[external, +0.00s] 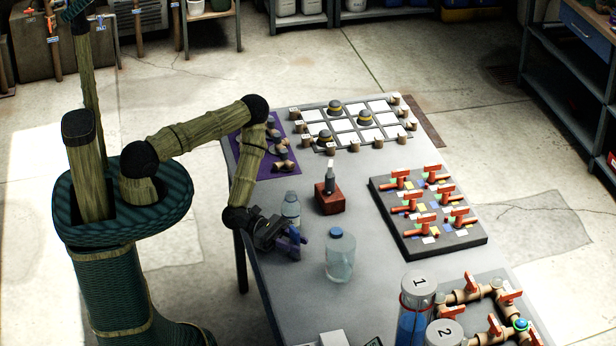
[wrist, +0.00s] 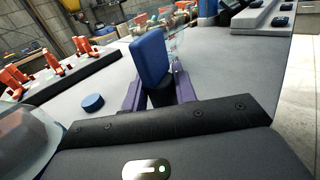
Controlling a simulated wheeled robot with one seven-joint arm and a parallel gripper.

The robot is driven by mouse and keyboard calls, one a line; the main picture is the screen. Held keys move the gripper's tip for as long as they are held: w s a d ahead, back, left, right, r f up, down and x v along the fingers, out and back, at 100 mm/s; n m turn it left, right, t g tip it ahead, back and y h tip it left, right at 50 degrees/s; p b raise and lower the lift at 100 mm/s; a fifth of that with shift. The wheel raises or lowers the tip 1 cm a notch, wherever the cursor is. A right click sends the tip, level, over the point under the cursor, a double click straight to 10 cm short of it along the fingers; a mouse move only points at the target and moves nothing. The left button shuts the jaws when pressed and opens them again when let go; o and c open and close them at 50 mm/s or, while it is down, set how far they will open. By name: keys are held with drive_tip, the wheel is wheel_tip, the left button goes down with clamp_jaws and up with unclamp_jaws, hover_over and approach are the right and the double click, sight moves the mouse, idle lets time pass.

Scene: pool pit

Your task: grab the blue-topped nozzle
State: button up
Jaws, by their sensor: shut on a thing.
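My gripper (wrist: 158,95) has purple fingers and is shut on the blue-topped nozzle (wrist: 150,57). In the wrist view the nozzle's flat blue top stands up between the fingers, and its dark lower part shows below. In the external view my gripper (external: 292,243) is at the table's left edge, between a small clear bottle and a clear jar. The nozzle is hard to make out there against the purple fingers. I cannot tell whether it touches the table.
A red block (external: 329,203) with a dark upright piece is further back. A board of red valves (external: 470,241) and numbered cylinders (external: 413,318) are to the right.

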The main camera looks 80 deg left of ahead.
sight(294, 229)
wheel_tip(294, 229, up, 10)
drive_tip(key=shift+f, duration=0.1)
idle(0.4)
idle(0.5)
